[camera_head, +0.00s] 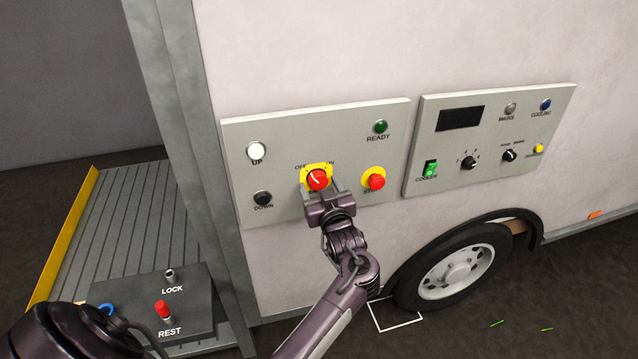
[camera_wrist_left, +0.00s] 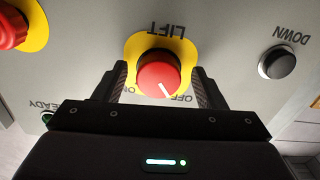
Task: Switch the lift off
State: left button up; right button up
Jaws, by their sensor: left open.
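The lift switch (camera_head: 317,178) is a red rotary knob with a white pointer line on a yellow plate, on the grey lift panel (camera_head: 290,130). In the left wrist view, upside down, the knob (camera_wrist_left: 158,75) sits under the word LIFT, and its pointer aims toward OFF. My left gripper (camera_head: 322,188) is at the knob with its fingers open, one on each side. In the wrist view small gaps show beside the knob; I cannot tell whether either finger touches it. My right gripper is not in view.
Around the knob are a white UP button (camera_head: 257,151), a black DOWN button (camera_head: 262,198), a green READY lamp (camera_head: 380,127) and a red stop button (camera_head: 376,182). A cooler panel (camera_head: 470,190) is to the right. A ribbed platform (camera_head: 125,225) is at left.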

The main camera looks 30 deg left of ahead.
pick_arm(q)
jog(key=shift+s+d+r, duration=0.15)
jog(key=shift+s+d, duration=0.05)
jog(key=shift+s+d+r, duration=0.2)
jog(key=shift+d, duration=0.1)
jog(key=c, duration=0.5)
jog(key=shift+c, duration=1.1)
jog(key=shift+a, duration=0.1)
jog(key=shift+c, duration=1.1)
jog(key=shift+f, duration=0.1)
jog(key=shift+c, duration=0.3)
jog(key=shift+f+n+b, duration=0.15)
jog(key=shift+n+b, duration=0.45)
jog(key=shift+b, duration=0.3)
jog(key=shift+r, duration=0.25)
jog(key=o, duration=0.6)
jog(key=shift+c, duration=0.2)
jog(key=o, duration=0.4)
jog(key=shift+w+a+f, duration=0.2)
jog(key=shift+w, duration=0.05)
jog(key=shift+o, duration=0.2)
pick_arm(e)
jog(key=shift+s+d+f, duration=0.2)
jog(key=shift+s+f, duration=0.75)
pick_arm(q)
jog(key=shift+d, duration=0.1)
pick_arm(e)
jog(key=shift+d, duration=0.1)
